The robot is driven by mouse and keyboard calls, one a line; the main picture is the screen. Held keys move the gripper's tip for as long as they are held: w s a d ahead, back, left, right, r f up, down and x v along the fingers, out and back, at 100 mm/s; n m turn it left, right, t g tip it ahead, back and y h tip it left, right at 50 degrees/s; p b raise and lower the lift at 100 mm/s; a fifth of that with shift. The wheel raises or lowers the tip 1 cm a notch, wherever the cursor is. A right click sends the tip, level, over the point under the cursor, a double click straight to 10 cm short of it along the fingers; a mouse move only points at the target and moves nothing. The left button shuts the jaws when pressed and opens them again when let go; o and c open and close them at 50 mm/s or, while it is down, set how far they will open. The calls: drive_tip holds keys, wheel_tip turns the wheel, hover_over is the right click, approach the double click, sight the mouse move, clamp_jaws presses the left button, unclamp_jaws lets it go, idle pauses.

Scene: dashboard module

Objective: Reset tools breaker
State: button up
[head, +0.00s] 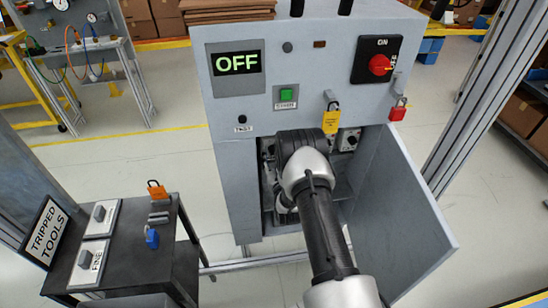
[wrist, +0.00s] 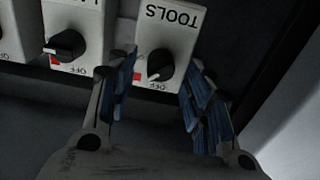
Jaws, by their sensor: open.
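In the wrist view the TOOLS breaker (wrist: 172,38) is a pale block with an upside-down label and a black knob (wrist: 160,64). Whether either finger touches the block is unclear. In the head view my arm reaches into the open grey cabinet (head: 228,130) and hides the gripper and the TOOLS breaker.
A neighbouring breaker (wrist: 66,45) sits left of TOOLS in the wrist view. The cabinet door (head: 400,215) hangs open on the right. An OFF display (head: 237,62), red main switch (head: 380,65), yellow tag (head: 330,120) and red padlock (head: 398,112) are above. A dark table (head: 150,255) stands left.

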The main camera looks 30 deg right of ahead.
drive_tip(key=shift+w+d, duration=0.15)
drive_tip(key=shift+w, duration=0.35)
drive_tip(key=c, duration=1.1)
